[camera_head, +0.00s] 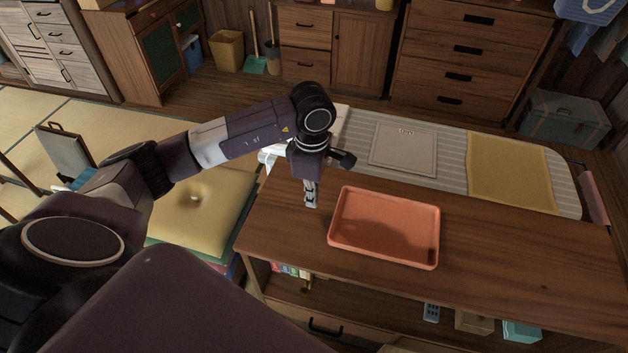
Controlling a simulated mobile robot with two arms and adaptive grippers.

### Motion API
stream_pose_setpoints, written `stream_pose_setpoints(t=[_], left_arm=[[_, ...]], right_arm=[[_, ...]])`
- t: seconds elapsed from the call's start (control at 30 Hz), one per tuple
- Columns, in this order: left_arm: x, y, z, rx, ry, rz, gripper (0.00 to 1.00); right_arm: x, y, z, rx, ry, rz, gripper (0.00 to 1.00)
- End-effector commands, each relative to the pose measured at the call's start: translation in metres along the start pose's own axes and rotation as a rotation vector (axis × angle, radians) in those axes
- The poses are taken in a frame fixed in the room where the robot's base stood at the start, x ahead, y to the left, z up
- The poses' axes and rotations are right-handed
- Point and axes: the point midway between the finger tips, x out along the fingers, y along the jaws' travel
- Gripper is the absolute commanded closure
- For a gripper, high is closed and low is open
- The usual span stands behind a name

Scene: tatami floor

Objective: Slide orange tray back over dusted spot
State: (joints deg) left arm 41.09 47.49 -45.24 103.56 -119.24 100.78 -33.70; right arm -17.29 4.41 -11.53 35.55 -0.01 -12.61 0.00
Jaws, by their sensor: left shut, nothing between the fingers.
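The orange tray (385,228) is a shallow, empty rectangle with a raised rim. It lies flat on the wooden table (500,255), left of the table's middle and near the front edge. My left gripper (311,203) points down just left of the tray's left rim. Its fingers are shut and hold nothing. A small gap shows between the fingers and the tray. I cannot make out a dusted spot; the wood under the tray is hidden. My right gripper is not in view.
A striped board (455,160) at the table's back carries a pale square (404,149) and a yellow sheet (510,174). The tabletop right of the tray is clear. A yellow cushion (200,203) lies left of the table. Drawers stand behind.

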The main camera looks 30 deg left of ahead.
Motion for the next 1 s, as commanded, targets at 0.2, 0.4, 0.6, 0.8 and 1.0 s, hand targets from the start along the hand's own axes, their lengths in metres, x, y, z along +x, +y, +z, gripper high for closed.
stream_pose_setpoints(t=[0.2, 0.4, 0.6, 0.8, 1.0], left_arm=[[0.025, -0.001, 0.016, 0.004, -0.005, -0.001, 1.00], [0.027, -0.001, 0.035, 0.002, -0.003, -0.001, 1.00], [0.028, 0.000, 0.041, 0.001, -0.001, 0.000, 1.00], [0.029, 0.000, 0.040, 0.001, -0.001, 0.000, 1.00], [0.030, 0.002, 0.035, 0.000, 0.000, 0.001, 1.00]], right_arm=[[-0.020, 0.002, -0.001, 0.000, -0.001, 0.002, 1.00], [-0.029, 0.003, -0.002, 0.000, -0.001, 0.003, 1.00], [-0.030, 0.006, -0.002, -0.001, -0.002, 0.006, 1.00], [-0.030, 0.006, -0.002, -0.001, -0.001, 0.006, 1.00], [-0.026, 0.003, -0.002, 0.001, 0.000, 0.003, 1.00]])
